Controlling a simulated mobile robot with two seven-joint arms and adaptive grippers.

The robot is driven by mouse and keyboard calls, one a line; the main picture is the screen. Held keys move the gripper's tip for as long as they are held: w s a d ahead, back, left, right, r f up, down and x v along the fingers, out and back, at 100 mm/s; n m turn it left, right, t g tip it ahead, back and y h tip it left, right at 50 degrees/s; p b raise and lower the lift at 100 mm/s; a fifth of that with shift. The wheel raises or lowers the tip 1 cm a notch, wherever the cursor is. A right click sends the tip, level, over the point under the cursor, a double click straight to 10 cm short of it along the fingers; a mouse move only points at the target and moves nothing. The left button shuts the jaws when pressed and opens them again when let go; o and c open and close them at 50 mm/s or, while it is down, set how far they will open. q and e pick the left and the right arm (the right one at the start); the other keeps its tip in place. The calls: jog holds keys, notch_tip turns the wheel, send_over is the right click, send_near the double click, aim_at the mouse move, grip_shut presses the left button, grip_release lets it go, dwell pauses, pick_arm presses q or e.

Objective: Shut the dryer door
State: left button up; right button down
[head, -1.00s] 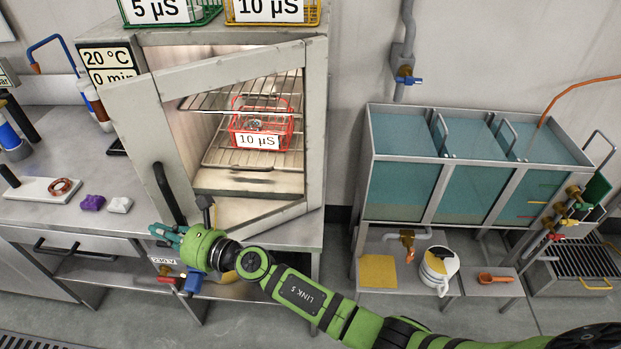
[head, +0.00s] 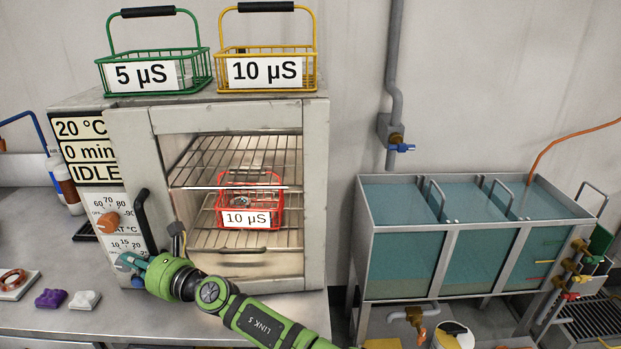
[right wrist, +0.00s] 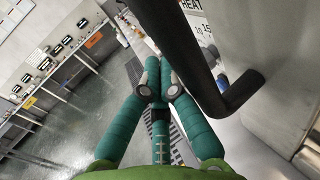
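The dryer door (head: 313,200) is a pale framed window door with a black bar handle (head: 141,219) on its left. It lies close to flush with the dryer front; I cannot tell whether a small gap is left. My right gripper (head: 130,262) is at the handle's lower end. In the right wrist view the gripper (right wrist: 160,75) has its teal fingers together with nothing between them, and the dark handle (right wrist: 185,45) passes beside them, not gripped. Any touch is unclear. A red basket (head: 250,197) marked 10 µS sits on a rack inside. My left gripper is out of view.
Green (head: 155,70) and yellow (head: 267,68) baskets stand on top of the dryer. Its panel (head: 85,150) reads IDLE. Purple (head: 51,298) and white pieces lie on the bench at left. A water-filled tank (head: 470,235) stands at right.

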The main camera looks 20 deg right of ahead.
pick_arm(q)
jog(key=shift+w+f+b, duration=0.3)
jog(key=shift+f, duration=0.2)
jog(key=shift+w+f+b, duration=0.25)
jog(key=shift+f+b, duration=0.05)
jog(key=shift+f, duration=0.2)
pick_arm(e)
jog(key=w, duration=0.3)
jog(key=shift+d, duration=0.2)
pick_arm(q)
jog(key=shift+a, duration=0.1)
